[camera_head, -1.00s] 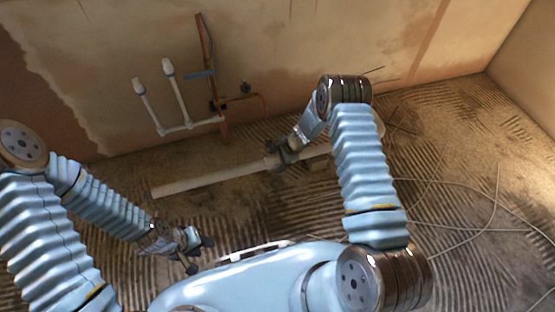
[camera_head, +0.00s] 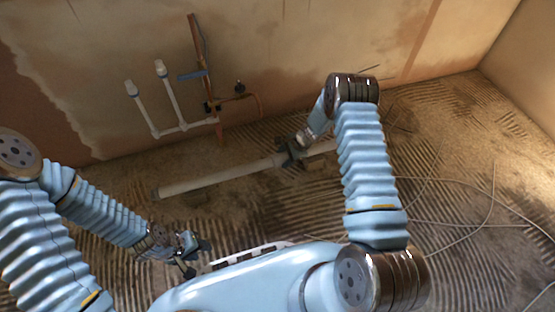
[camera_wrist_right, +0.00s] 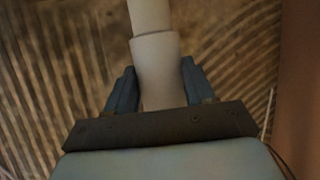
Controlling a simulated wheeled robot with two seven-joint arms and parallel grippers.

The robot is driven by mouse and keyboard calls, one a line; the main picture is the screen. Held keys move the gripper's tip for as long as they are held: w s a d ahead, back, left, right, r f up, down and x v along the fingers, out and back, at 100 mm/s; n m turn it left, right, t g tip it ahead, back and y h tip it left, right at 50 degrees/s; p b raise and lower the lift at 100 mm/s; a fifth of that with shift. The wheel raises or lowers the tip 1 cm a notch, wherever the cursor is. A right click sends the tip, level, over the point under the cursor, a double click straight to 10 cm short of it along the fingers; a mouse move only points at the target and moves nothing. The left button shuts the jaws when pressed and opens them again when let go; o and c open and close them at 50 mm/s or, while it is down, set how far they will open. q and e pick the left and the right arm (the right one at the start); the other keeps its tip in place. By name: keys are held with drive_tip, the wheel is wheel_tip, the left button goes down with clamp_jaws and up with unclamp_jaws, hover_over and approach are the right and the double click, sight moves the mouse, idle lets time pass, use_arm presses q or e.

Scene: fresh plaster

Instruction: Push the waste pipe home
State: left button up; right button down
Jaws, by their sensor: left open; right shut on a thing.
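The long pale waste pipe (camera_head: 215,182) lies low along the ribbed floor, slanting up to the right. Its left end is free; its right part passes behind my right arm. My right gripper (camera_head: 285,157) is shut on the pipe. In the right wrist view, the fingers (camera_wrist_right: 158,88) flank a wider pale collar (camera_wrist_right: 155,58), with a narrower pipe length (camera_wrist_right: 150,15) running out of it at the top. How deep that length sits in the collar cannot be seen. My left gripper (camera_head: 197,258) is open and empty, in front of the pipe's left end.
Two white upright pipes (camera_head: 143,108) with a cross pipe stand by the plastered wall (camera_head: 280,60), beside a copper pipe (camera_head: 197,60) and fittings. Thin loose wires (camera_head: 490,210) curl over the floor at right.

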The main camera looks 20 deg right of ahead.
drive_tip(key=c, duration=0.7)
unclamp_jaws()
drive_tip(key=shift+d, duration=0.45)
drive_tip(key=o, duration=0.3)
drive_tip(key=shift+a, duration=0.1)
drive_tip(key=p+v, duration=0.2)
drive_tip(key=v, duration=1.1)
drive_tip(key=shift+r+p, duration=0.3)
drive_tip(key=shift+p, duration=0.05)
drive_tip(key=shift+s, duration=0.1)
drive_tip(key=s+a+r+n+g+p, duration=0.1)
drive_tip(key=s+a+r+n+p, duration=0.1)
drive_tip(key=s+a+n+p, duration=0.2)
drive_tip(key=s+a+r+n+g+p, duration=0.1)
drive_tip(key=s+a+r+n+p, duration=0.2)
drive_tip(key=s+a+n, duration=0.8)
drive_tip(key=s+a+p, duration=0.2)
drive_tip(key=s+a, duration=0.1)
drive_tip(key=s, duration=0.6)
drive_tip(key=shift+r+n, duration=0.25)
drive_tip(key=shift+n, duration=0.05)
